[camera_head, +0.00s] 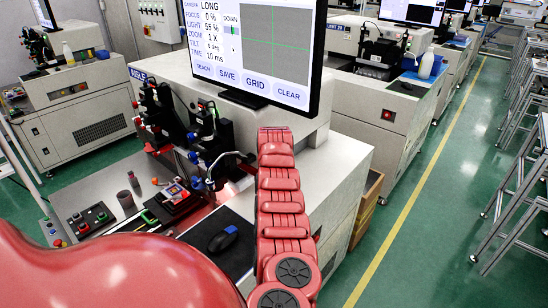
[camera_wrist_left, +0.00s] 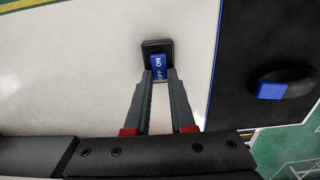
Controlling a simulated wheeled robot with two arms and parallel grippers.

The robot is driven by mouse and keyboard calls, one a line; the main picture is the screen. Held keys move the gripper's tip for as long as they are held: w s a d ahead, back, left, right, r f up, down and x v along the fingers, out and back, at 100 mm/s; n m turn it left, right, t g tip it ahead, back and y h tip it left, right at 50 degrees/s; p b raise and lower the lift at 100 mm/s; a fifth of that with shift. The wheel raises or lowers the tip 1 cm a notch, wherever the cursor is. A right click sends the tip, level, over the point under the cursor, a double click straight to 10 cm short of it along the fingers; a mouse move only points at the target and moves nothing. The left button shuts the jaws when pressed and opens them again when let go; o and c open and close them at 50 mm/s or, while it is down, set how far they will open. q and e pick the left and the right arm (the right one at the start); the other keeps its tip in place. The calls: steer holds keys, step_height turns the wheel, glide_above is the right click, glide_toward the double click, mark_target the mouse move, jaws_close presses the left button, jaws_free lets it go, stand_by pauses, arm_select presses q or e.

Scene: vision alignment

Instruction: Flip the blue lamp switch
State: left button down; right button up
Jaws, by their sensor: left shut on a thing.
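The blue lamp switch (camera_wrist_left: 158,66) shows in the left wrist view. It is a blue rocker marked ON and OFF, set in a black square housing (camera_wrist_left: 157,46) on a pale surface. My left gripper (camera_wrist_left: 160,76) has its two dark fingers close together on either side of the blue rocker, shut on it at its near end. In the head view I cannot make out the switch or either gripper; red parts of my arms cover the middle and lower left. My right gripper is in neither view.
A black mouse with a blue part (camera_head: 222,239) lies on a dark mat (camera_head: 238,259). A monitor (camera_head: 262,50) stands above the pale machine. Green floor with a yellow line (camera_head: 425,163) is open at right.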

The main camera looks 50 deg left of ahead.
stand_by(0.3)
arm_select(q)
steer(key=c, duration=0.8)
jaws_free()
steer(key=shift+a, duration=0.1)
steer(key=shift+o, duration=0.2)
steer(key=shift+r, duration=0.2)
step_height(320, 180, up, 17)
steer(key=b, duration=0.1)
